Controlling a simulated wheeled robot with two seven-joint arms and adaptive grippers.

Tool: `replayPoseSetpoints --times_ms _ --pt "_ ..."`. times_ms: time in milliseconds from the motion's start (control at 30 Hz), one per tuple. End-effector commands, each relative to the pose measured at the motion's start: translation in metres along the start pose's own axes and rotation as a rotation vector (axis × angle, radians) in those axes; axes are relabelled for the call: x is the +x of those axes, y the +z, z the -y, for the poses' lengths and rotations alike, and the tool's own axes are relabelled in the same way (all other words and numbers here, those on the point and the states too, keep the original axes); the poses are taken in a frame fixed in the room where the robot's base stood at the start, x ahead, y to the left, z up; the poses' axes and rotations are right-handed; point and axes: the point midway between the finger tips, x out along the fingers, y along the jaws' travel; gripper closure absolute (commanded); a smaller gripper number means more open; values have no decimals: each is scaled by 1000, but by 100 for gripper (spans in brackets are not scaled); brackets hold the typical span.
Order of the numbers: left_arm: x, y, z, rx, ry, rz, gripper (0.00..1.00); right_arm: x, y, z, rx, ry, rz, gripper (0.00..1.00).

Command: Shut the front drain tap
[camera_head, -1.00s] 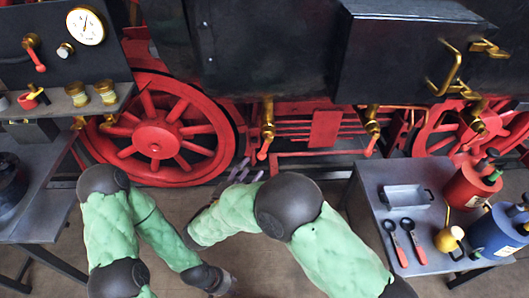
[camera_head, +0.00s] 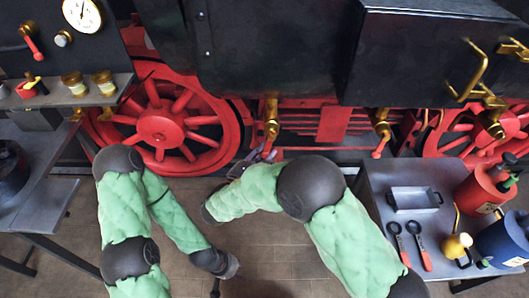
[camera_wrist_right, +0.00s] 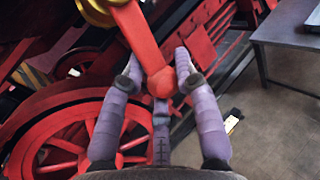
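Two brass taps with red levers hang under the black engine body: one near the middle (camera_head: 271,118) and one to its right (camera_head: 381,125). I cannot tell from labels which is the front one. The middle tap's lever points down. My right gripper (camera_head: 262,153) is at this lever's lower end. In the right wrist view, the purple fingers of the right gripper (camera_wrist_right: 160,70) are spread on both sides of the red lever (camera_wrist_right: 142,45), near its round end, with gaps showing. My left gripper (camera_head: 215,288) hangs low over the floor, small and dark at the bottom.
A red spoked wheel (camera_head: 160,130) stands behind my left arm. A workbench (camera_head: 45,185) with a gauge panel is at the left. Floor between is clear.

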Motion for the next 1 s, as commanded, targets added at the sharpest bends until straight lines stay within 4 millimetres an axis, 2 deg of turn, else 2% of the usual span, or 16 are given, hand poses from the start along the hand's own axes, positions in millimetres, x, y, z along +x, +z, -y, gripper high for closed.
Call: replayPoseSetpoints --times_ms 733,1000 --pt "-1 0 0 0 0 0 60 -1 -1 -1 17 0 -14 100" --pt "-3 0 -1 0 0 0 60 -4 1 -6 77 -3 -52 100"
